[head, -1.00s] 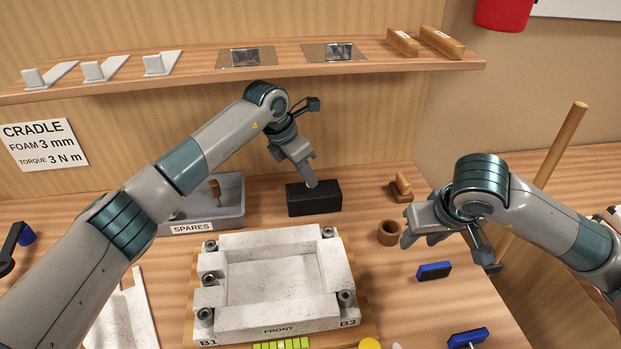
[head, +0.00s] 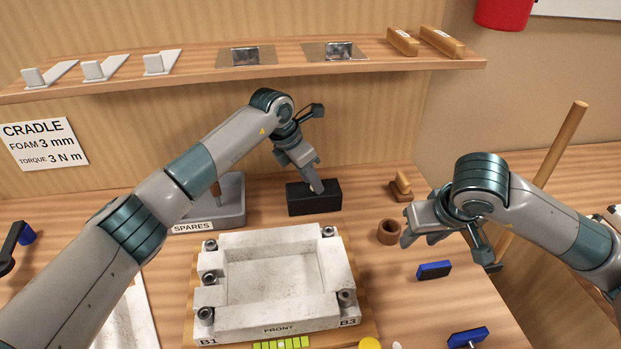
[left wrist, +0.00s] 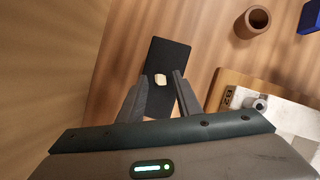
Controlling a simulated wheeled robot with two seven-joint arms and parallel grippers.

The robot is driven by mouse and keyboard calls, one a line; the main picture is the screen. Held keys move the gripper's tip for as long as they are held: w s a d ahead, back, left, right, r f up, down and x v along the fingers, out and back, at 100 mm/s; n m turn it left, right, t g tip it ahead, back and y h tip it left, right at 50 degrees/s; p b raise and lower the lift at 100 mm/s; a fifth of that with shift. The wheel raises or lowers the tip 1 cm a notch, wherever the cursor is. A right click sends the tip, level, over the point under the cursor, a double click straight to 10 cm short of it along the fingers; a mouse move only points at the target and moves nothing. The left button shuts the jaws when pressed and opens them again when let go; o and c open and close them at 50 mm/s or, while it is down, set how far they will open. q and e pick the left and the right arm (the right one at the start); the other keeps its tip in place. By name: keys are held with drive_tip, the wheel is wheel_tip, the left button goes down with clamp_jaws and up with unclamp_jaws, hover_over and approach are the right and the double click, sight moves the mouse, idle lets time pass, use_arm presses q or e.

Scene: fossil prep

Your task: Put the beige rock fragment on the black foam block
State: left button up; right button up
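The black foam block (head: 328,203) lies on the bench behind the white cradle; it also shows in the left wrist view (left wrist: 165,55). The small beige rock fragment (left wrist: 160,80) appears against the block's dark top in the left wrist view, between my left fingers. It is hidden in the head view. My left gripper (head: 317,188) is over the block and points down. In the wrist view its fingers (left wrist: 160,85) are apart, with gaps on both sides of the fragment. My right gripper (head: 420,241) hangs at the right, fingers apart and empty.
The white cradle (head: 230,325) stands in front of the block. A grey spares tray (head: 232,215) is to its left, partly behind my left arm. A brown cup (head: 388,232), a wooden-handled tool (head: 402,188) and a blue block (head: 434,270) stand to the right.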

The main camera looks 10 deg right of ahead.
use_arm(q)
drive_tip(key=shift+r, duration=0.1)
drive_tip(key=shift+a+r, duration=0.15)
drive_tip(key=shift+r, duration=0.4)
drive_tip(key=s+a, duration=0.5)
drive_tip(key=a, duration=0.6)
idle(1.1)
